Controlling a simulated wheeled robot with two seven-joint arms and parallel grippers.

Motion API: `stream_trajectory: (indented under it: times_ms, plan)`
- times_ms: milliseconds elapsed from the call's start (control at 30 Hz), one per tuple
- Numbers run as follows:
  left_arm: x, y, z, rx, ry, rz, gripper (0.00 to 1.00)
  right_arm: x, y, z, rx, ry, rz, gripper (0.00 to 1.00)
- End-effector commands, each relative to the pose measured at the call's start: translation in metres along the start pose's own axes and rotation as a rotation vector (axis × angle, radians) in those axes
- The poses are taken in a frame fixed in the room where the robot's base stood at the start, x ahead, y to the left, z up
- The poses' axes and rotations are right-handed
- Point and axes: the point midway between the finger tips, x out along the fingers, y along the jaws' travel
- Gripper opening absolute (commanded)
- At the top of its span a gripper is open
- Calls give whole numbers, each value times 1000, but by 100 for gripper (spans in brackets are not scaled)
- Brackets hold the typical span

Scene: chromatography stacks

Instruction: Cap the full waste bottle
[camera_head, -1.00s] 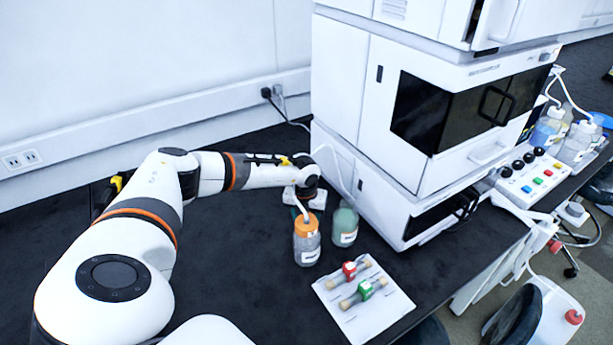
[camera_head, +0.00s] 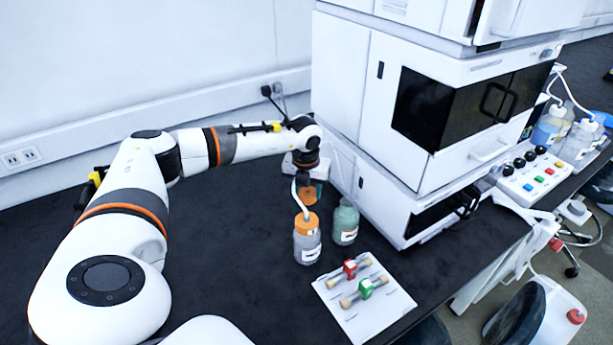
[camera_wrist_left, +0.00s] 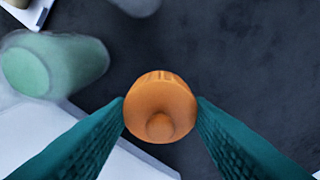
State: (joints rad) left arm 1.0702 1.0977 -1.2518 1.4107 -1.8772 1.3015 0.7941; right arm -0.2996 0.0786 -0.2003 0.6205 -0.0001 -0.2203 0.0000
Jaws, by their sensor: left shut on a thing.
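My left gripper (camera_head: 312,188) is shut on an orange cap (camera_head: 308,197) and holds it above the bench, behind the two bottles. In the left wrist view the cap (camera_wrist_left: 160,107) sits between the teal fingertips. A greenish bottle (camera_head: 345,223) with a white label stands upright on the bench, in front and to the right of the gripper, apart from it. I see no orange cap on it. It also shows in the left wrist view (camera_wrist_left: 60,65). A clear bottle (camera_head: 307,246) with an orange top and a white tube stands to its left. My right gripper is not in view.
The tall white instrument stack (camera_head: 390,165) stands close to the right of the gripper and the bottles. A white board (camera_head: 375,318) with red and green fittings lies in front. A white tube arches near the gripper. The black bench (camera_head: 235,250) is clear to the left.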

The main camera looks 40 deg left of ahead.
Motion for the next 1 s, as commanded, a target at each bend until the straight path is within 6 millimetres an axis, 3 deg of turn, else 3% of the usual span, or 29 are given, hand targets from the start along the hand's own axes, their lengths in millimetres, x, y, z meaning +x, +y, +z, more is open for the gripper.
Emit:
stream_trajectory:
  times_ms: [167, 300, 533, 733, 1000]
  plan:
    - [-35, 35, -2, 254, -9, 45, 25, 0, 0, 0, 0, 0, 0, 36]
    - [-67, 70, 0, 560, -12, 92, 25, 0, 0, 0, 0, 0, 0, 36]
    - [-106, 103, 6, 929, -2, 142, 25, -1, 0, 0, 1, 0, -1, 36]
    - [-111, 109, 8, 1016, 1, 153, 25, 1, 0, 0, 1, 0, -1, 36]
    - [-93, 108, 11, 1013, 1, 152, 25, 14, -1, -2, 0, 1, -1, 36]
